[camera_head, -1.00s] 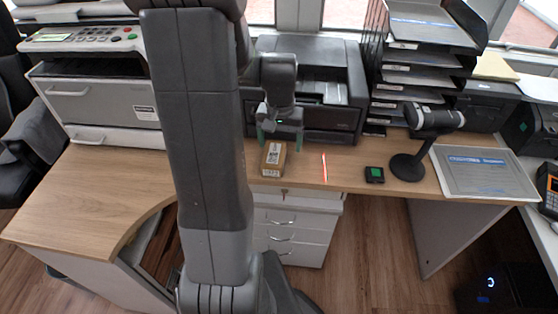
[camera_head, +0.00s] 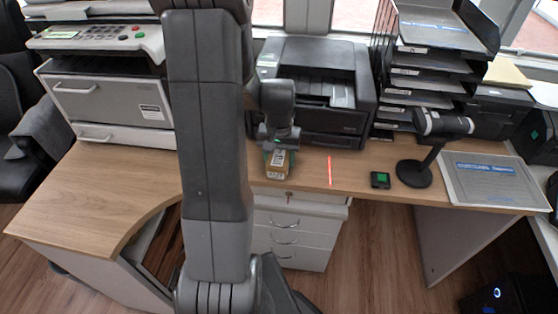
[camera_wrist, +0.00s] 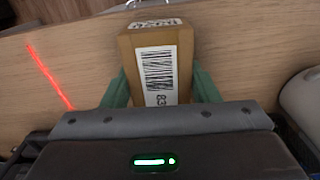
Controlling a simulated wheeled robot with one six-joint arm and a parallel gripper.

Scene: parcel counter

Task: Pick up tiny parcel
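The tiny parcel is a small brown box (camera_head: 278,166) with a white label, standing on the wooden counter in front of the black printer. In the wrist view the parcel (camera_wrist: 183,62) shows its barcode label between my gripper's green fingers. My gripper (camera_head: 280,147) is down at the parcel, with one finger at each side of it. In the wrist view the gripper (camera_wrist: 161,88) shows no clear gap on either side. I cannot tell whether the fingers press on the parcel. The fingertips are partly hidden by the parcel and the gripper body.
A scanner on a stand (camera_head: 414,172) is farther right. The printer (camera_head: 318,125) stands close behind the parcel. The counter's front edge is near.

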